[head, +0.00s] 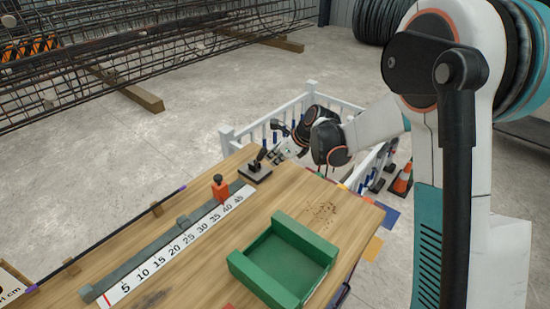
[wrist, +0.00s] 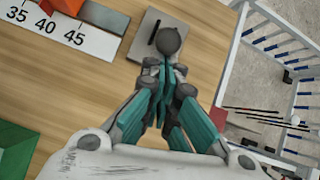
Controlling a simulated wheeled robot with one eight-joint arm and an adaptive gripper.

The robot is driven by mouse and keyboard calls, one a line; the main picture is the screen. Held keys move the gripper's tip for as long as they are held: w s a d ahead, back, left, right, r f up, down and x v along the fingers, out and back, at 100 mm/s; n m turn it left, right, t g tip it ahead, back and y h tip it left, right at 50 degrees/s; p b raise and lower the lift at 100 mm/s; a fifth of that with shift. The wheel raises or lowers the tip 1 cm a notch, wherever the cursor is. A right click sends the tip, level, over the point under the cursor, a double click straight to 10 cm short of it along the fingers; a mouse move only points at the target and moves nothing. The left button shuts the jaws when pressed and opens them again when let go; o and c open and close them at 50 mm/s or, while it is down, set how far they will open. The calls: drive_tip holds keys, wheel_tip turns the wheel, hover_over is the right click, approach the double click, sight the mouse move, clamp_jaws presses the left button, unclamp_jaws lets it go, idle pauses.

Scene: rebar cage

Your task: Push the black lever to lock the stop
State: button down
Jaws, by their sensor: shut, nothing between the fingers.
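The black lever (head: 260,158) stands on a small dark plate (head: 254,174) near the table's far end. In the wrist view its round dark knob (wrist: 169,40) lies just beyond my fingertips, over the grey plate (wrist: 139,44). My gripper (head: 273,156) is shut and empty, close beside the lever on its right in the head view. In the wrist view the closed fingers (wrist: 164,68) point at the knob; I cannot tell whether they touch it. The orange-red stop (head: 220,190) sits on the grey rail near the 40 mark; its edge shows in the wrist view (wrist: 68,5).
A white number scale (head: 172,253) runs along the rail on the wooden table. A green open tray (head: 286,262) stands at the front right. A white railing (head: 262,128) is behind the table end. A long dark bar (head: 128,228) lies along the left edge.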

drive_tip(key=shift+w+a+r, duration=0.1)
drive_tip(key=shift+r, duration=0.1)
drive_tip(key=w+a+r+g+h+p, duration=0.2)
drive_tip(key=g+h+p, duration=0.1)
drive_tip(key=p, duration=0.1)
drive_tip(key=shift+w+a+r+p, duration=0.35)
drive_tip(key=shift+a, duration=0.05)
drive_tip(key=shift+w+a+r+g+h+p, duration=0.25)
drive_tip(key=shift+w+a+g+h+p, duration=0.3)
drive_tip(key=shift+h, duration=0.25)
drive_tip(key=shift+w+a+p, duration=0.55)
drive_tip(key=shift+w+a, duration=0.85)
drive_tip(key=shift+w, duration=0.1)
drive_tip(key=shift+a+r, duration=0.1)
drive_tip(key=shift+a, duration=0.05)
